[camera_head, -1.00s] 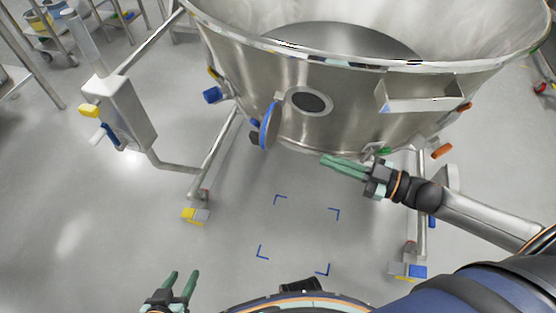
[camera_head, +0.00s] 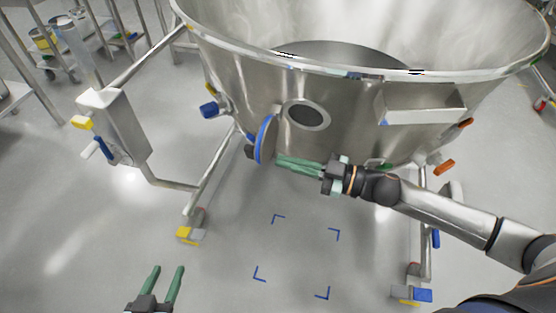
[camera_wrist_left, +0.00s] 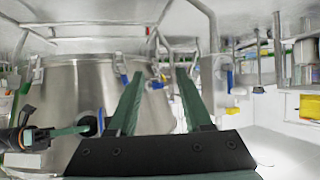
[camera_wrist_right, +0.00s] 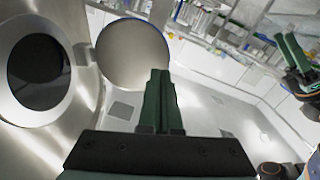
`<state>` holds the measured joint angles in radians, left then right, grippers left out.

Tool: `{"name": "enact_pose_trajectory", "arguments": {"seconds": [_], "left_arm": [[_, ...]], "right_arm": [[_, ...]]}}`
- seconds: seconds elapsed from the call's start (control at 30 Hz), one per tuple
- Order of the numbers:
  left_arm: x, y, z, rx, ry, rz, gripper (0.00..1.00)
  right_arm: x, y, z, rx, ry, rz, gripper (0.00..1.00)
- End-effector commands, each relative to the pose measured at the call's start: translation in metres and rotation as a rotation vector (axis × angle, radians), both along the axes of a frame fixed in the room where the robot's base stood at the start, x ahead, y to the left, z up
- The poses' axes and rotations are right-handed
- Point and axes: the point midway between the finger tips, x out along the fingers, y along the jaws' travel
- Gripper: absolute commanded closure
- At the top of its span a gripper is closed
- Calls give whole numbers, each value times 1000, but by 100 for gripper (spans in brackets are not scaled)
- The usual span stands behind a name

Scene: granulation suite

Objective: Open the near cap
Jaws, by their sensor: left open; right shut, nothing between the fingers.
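The near cap (camera_head: 266,139) is a round lid with a blue rim. It stands swung out from the steel vessel (camera_head: 235,75), to the left of the round dark port (camera_head: 306,115), which is uncovered. In the right wrist view the cap (camera_wrist_right: 133,54) shows its grey inner face beside the open port (camera_wrist_right: 38,72). My right gripper (camera_head: 280,163) is shut and empty, its fingertips close to the cap's lower inner side; I cannot tell whether they touch. My left gripper (camera_head: 166,270) is open and empty, low at the left, away from the vessel.
The vessel stands on a tubular frame with castors (camera_head: 190,228). A grey column box (camera_head: 115,125) with coloured handles is at the left. A rectangular steel box (camera_head: 420,103) sticks out of the vessel at right. Blue corner marks (camera_head: 278,218) lie on clear floor below.

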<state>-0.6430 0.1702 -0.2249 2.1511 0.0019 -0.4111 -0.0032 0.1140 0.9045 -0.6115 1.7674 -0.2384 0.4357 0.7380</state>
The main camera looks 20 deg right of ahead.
Motion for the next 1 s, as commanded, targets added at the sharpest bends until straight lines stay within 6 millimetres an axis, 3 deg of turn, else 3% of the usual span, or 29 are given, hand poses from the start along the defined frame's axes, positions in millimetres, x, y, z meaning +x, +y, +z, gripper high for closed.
{"name": "enact_pose_trajectory", "arguments": {"seconds": [0.23,0.77,0.9,1.0], "left_arm": [[7,0,13,-3,-60,-3,50],[7,0,15,-3,-55,-2,50],[-12,-2,-16,-1,78,1,50],[-20,-2,-26,-2,127,3,50]], "right_arm": [[14,18,0,0,-2,0,100],[16,25,1,11,-4,-22,100],[19,35,1,33,-16,-98,100],[22,42,-1,46,-26,-162,100]]}}
